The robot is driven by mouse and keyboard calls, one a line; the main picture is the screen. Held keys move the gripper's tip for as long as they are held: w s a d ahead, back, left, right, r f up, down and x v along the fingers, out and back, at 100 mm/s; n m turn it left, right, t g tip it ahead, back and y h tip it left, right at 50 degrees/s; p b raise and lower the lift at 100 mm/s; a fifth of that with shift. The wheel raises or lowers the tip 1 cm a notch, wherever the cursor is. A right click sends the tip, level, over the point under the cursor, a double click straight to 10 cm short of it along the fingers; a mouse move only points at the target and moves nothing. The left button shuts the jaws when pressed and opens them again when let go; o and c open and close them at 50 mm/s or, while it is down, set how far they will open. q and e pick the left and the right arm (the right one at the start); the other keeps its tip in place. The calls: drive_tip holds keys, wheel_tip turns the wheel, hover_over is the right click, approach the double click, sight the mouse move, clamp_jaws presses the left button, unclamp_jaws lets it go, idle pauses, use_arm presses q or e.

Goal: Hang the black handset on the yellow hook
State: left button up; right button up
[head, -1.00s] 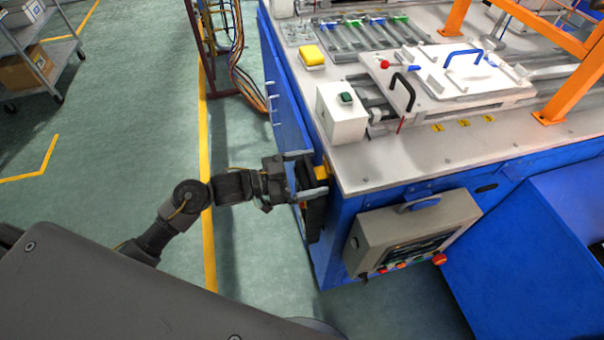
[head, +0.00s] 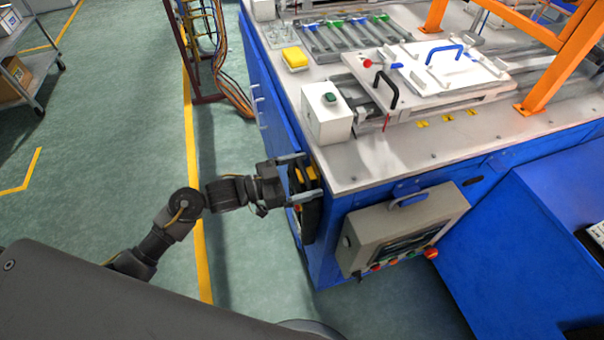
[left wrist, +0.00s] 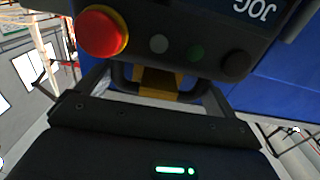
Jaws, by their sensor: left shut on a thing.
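The black handset (head: 310,222) hangs upright beside the blue cabinet's left side in the head view. In the left wrist view its face (left wrist: 180,40) shows a red button, a green button and the letters JOG, with a black loop handle towards me. My left gripper (head: 312,177) is shut on the handset; its fingers (left wrist: 155,95) sit at the two sides of the handle. The yellow hook (head: 308,174) shows between the fingers, and in the left wrist view (left wrist: 158,80) it appears within the handle's outline. I cannot tell whether the handle rests on it. My right gripper is out of view.
A grey control panel (head: 400,228) hangs on the cabinet's front, right of the handset. A white box (head: 327,112) stands on the worktop (head: 370,165) above. Open green floor (head: 100,160) lies to the left.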

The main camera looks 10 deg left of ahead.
use_arm(q)
drive_tip(key=shift+r, duration=0.15)
drive_tip(key=o, duration=1.7)
drive_tip(key=shift+s+f, duration=0.1)
drive_tip(key=shift+f, duration=0.1)
drive_tip(key=shift+s+a, duration=0.1)
drive_tip(key=shift+a, duration=0.2)
drive_tip(key=b+v, duration=0.2)
drive_tip(key=v, duration=0.8)
drive_tip(key=shift+r, duration=0.2)
